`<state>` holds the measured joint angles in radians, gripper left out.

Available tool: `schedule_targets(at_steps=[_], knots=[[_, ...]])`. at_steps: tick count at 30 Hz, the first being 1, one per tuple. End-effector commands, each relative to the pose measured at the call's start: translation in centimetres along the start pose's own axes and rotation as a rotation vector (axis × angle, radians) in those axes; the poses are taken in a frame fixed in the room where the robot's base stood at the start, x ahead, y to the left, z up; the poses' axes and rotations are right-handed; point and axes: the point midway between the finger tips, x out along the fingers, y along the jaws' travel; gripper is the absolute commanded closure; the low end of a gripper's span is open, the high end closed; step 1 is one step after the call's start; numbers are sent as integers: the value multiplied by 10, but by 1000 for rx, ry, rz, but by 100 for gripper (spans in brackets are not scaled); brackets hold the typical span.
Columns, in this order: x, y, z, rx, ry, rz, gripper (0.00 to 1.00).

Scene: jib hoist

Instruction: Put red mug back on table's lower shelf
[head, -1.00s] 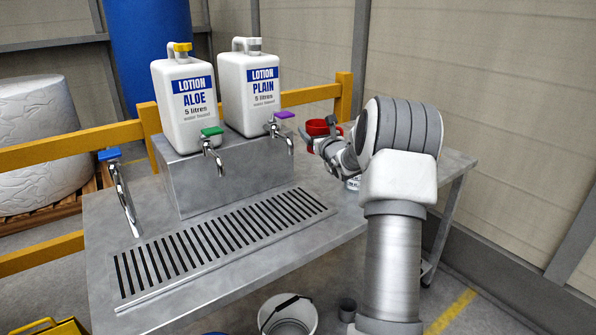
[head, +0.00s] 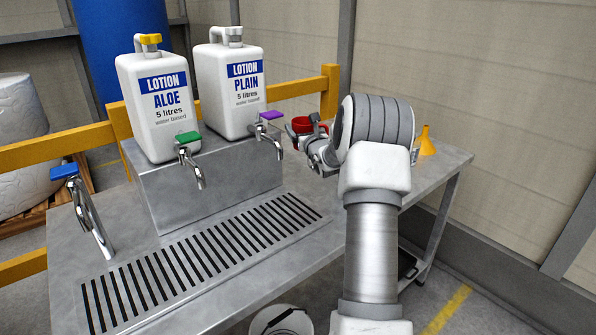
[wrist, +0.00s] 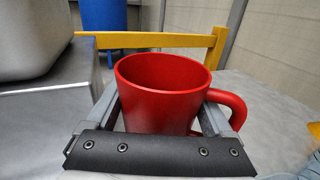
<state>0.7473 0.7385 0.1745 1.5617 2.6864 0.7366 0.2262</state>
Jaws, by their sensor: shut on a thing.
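The red mug (wrist: 165,95) is upright between the fingers of my gripper (wrist: 160,125) in the wrist view, its handle to the right; the inside I can see is plain red. In the head view the red mug (head: 302,124) is partly hidden by my gripper (head: 316,142), which is shut on it above the back right of the metal table (head: 300,240). A lower shelf (head: 408,265) shows only as a small part under the table's right end.
Two lotion jugs (head: 160,105) (head: 231,90) stand on a metal block (head: 215,175) with taps. A slotted drain (head: 200,255) lies in front. A yellow funnel (head: 426,142) stands at the back right. A white bucket (head: 281,321) is below the front edge.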

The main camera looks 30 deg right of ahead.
Motion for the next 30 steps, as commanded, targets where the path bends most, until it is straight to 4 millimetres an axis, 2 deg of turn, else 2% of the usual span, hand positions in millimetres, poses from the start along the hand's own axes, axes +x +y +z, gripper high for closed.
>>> schedule_targets(at_steps=[1,3,9,17,23,30], knots=[[0,0,-20,2,4,0,91],[0,0,-38,2,3,0,91],[0,0,-75,1,-1,0,91],[0,0,-93,0,-1,0,91],[0,0,-125,0,0,0,91],[0,0,-127,-1,-3,0,91]])
